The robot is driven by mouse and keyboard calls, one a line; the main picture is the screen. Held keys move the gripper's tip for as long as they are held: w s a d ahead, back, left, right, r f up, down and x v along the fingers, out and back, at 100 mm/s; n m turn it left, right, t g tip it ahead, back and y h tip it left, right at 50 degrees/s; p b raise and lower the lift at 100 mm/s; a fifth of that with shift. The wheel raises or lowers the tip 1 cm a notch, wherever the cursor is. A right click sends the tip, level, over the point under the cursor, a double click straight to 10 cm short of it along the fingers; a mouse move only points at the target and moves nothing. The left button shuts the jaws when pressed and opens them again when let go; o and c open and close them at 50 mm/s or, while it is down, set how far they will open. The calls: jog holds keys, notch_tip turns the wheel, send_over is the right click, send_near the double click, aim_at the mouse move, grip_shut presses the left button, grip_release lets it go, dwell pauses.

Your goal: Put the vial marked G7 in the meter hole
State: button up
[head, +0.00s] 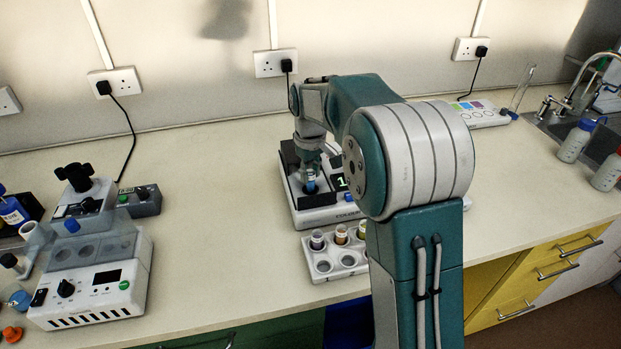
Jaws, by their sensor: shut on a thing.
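My gripper (311,182) points down over the left part of the meter (338,212), a white and black box with a lit display on the bench. It is shut on a vial with a blue part (311,187) showing below the fingers. The vial is at the meter's dark top, where the hole seems to be. I cannot tell whether it is inside the hole or just above it, and its marking is too small to read. A white vial rack (308,246) stands in front of the meter with several vials in it. My arm hides the rack's right part.
A white device with a knob (66,289) and a small grey box (139,201) stand at the left. A white unit with coloured pads (480,113), bottles (576,141) and a sink tap (583,84) are at the right. The bench between the left device and the meter is clear.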

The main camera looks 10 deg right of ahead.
jog(key=shift+s+a+f, duration=0.1)
jog(key=shift+f, duration=0.9)
jog(key=shift+f, duration=0.1)
jog(key=shift+f, duration=0.2)
jog(key=o, duration=0.9)
jog(key=shift+o, duration=0.2)
jog(key=shift+r, duration=0.15)
